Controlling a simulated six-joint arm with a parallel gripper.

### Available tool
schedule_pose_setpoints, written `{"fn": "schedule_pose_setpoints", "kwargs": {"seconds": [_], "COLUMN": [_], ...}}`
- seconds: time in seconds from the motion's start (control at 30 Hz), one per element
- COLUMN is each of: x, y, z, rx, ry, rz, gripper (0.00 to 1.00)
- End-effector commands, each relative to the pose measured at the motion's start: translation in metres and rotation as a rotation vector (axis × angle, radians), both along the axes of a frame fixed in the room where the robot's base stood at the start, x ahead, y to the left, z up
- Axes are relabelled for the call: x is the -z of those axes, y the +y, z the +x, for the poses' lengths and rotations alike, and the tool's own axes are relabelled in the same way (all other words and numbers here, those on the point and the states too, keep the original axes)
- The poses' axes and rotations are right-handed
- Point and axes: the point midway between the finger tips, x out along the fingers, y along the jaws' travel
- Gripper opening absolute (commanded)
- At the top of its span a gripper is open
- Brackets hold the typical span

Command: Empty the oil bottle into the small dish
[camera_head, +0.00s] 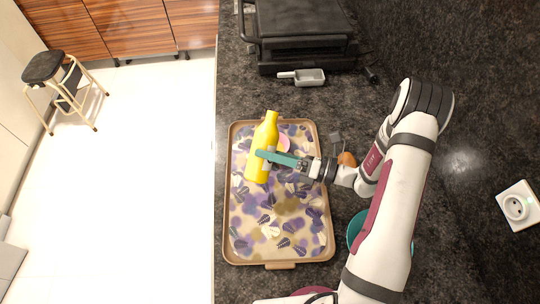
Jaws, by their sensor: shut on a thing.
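The oil bottle (262,150) is yellow, with its narrow neck at the top, leaning slightly to the right in the picture. My gripper (268,157) comes from the right and is shut on the bottle's middle, its teal finger across the bottle's front. The bottle is over the upper part of the patterned tray (231,215); I cannot tell whether it touches the tray. A pink round thing (284,144), possibly the small dish, shows just right of the bottle, partly hidden by the bottle and my gripper.
A black grill-like appliance (300,30) stands at the back of the dark counter, with a small grey scoop (308,77) before it. An orange-brown item (347,159) and a teal bowl (354,232) lie right of the tray, near my arm. The tray's lower part is clear. The counter's edge is at left.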

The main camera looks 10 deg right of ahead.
Motion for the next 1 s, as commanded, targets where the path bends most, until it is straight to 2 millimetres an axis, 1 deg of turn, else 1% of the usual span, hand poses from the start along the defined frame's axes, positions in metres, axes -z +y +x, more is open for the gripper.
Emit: {"fn": "schedule_pose_setpoints", "kwargs": {"seconds": [0.07,0.13,0.2,0.43,0.6,0.67,0.83,1.0], "x": [-0.002,-0.007,-0.009,-0.009,-0.01,-0.01,-0.01,-0.006], "y": [-0.002,-0.007,-0.009,-0.011,-0.022,-0.023,-0.023,-0.03], "z": [0.005,0.014,0.02,0.023,0.046,0.048,0.048,0.065], "rx": [0.0,0.0,0.0,0.001,0.0,0.0,0.0,0.0], "ry": [-0.065,-0.211,-0.302,-0.34,-0.607,-0.634,-0.637,-0.802], "rz": [-0.03,-0.099,-0.141,-0.159,-0.284,-0.296,-0.298,-0.375], "gripper": [0.0,0.0,0.0,0.0,0.0,0.0,0.0,0.0]}}
